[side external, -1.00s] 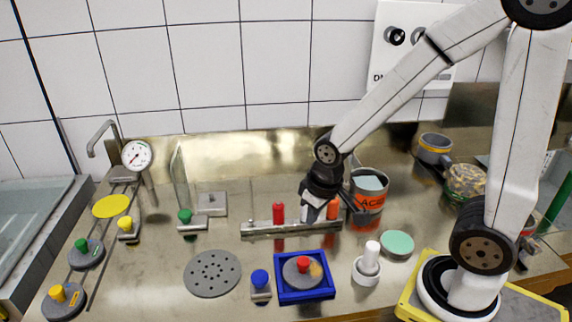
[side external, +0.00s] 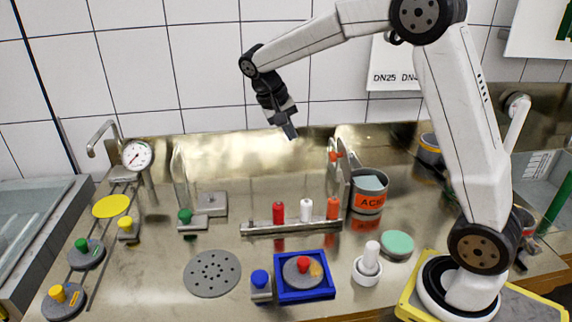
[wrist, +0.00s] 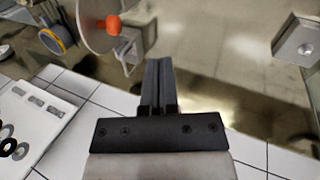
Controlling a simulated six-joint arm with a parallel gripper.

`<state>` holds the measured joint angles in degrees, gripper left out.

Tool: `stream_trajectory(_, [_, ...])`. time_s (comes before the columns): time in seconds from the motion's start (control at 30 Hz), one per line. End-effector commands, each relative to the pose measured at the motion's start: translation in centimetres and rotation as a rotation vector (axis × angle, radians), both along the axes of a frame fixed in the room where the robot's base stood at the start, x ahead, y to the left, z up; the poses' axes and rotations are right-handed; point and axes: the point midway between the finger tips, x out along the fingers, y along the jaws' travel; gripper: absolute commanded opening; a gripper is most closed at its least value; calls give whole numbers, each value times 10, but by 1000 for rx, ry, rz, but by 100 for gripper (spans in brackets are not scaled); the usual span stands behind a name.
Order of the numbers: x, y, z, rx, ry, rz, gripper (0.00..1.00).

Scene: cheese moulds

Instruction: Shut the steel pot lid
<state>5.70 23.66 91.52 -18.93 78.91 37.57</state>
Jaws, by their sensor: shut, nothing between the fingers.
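The steel pot (side external: 368,206) stands on the counter with an orange label and pale blue-green contents. Its steel lid (side external: 344,178) stands upright at the pot's left side, seen nearly edge-on, with an orange knob (side external: 336,155) facing left. The lid also shows in the wrist view (wrist: 88,25), with the orange knob (wrist: 113,25) on its face. My gripper (side external: 293,134) is shut and empty, up in the air to the left of and above the lid, apart from it. Its closed fingers show in the wrist view (wrist: 158,75).
A steel rack (side external: 290,227) with red, white and orange pegs stands in front of the lid. A blue tray (side external: 305,293), white mortar (side external: 367,278) and teal disc (side external: 397,244) lie nearer the front. The tiled wall (side external: 210,65) is behind; the air around my gripper is clear.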

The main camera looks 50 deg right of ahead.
Motion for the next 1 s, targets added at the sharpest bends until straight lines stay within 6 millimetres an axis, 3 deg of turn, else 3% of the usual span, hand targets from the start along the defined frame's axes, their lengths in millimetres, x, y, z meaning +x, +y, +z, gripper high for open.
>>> stream_trajectory(0.23, [6,-8,11,-43,20,-64,0])
stream_trajectory(0.53, [4,-10,8,-42,20,-64,0])
stream_trajectory(0.77, [-1,-16,-10,-42,22,-64,0])
stream_trajectory(1.0, [-12,-27,-41,-42,23,-64,0])
